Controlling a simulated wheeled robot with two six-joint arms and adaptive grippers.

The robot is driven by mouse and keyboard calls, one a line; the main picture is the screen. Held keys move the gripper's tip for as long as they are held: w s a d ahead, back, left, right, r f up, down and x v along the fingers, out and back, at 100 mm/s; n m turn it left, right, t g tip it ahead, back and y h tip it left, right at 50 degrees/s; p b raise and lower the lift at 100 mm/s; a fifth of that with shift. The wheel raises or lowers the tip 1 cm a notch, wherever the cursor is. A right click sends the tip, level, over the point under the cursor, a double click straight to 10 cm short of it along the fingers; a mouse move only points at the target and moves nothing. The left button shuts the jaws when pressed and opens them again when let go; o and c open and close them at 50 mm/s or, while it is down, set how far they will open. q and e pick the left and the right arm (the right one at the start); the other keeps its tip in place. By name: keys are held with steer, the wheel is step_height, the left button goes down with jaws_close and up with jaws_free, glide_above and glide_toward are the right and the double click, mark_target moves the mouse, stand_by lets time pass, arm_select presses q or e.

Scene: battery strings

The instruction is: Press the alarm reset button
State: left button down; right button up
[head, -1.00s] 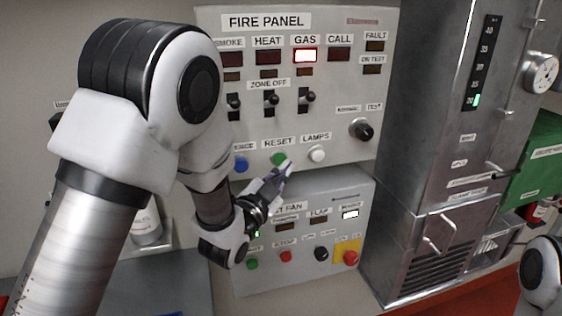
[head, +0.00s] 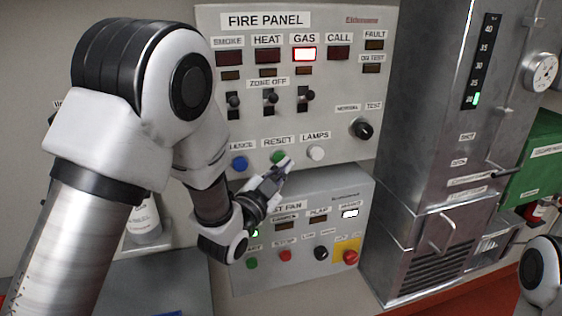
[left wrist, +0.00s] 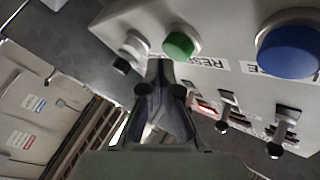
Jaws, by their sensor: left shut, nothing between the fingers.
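The green reset button (head: 278,157) sits under the RESET label on the fire panel (head: 350,95), between a blue button (head: 239,163) and a white lamps button (head: 316,152). My left gripper (head: 287,164) is shut and empty, with its tips at the green button's lower right edge in the head view. In the left wrist view the green button (left wrist: 179,45) is just beyond the fingertips (left wrist: 160,68). I cannot tell whether they touch. My right gripper is not in view.
A lower fan panel (head: 300,235) with small buttons and a red knob (head: 350,257) on yellow is below. Three zone switches (head: 270,100) are above the button row. A steel cabinet (head: 425,130) stands to the right.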

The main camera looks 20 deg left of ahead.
arm_select(q)
steer(key=shift+w+a, duration=0.5)
steer(key=shift+w, duration=0.15)
stand_by(1.0)
steer(key=shift+d, duration=0.1)
steer(key=shift+s+d+b, duration=0.45)
steer(key=shift+s+d, duration=0.1)
steer(key=shift+s, duration=0.35)
steer(key=s+d, duration=0.1)
steer(key=s, duration=0.1)
steer(key=s+d, duration=0.1)
steer(key=s, duration=0.1)
steer(key=shift+d+b, duration=0.4)
stand_by(0.5)
